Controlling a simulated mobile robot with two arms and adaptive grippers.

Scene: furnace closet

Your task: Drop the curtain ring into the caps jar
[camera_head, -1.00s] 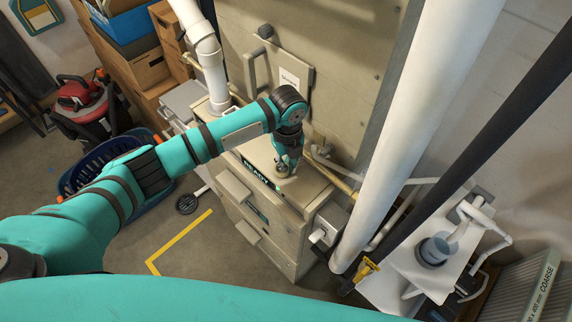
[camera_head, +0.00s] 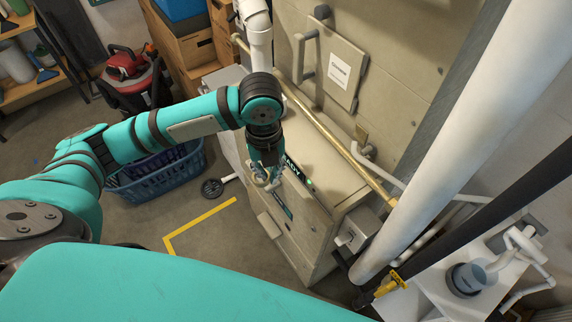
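My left gripper (camera_head: 266,180) points down over the front edge of the beige furnace cabinet's top, beside the lit "READY" display. Its fingers look close together, but they are small and dark, and I cannot tell whether they are open or shut or hold anything. I cannot make out the curtain ring in the head view. I cannot identify the caps jar with certainty. My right gripper is not in view.
The beige cabinet (camera_head: 318,195) has a brass pipe (camera_head: 335,140) behind its top. A thick white pipe (camera_head: 440,130) and a dark pole (camera_head: 500,195) stand right. A blue-grey cup (camera_head: 468,279) sits on a white surface. A blue basket (camera_head: 160,172) is on the floor left.

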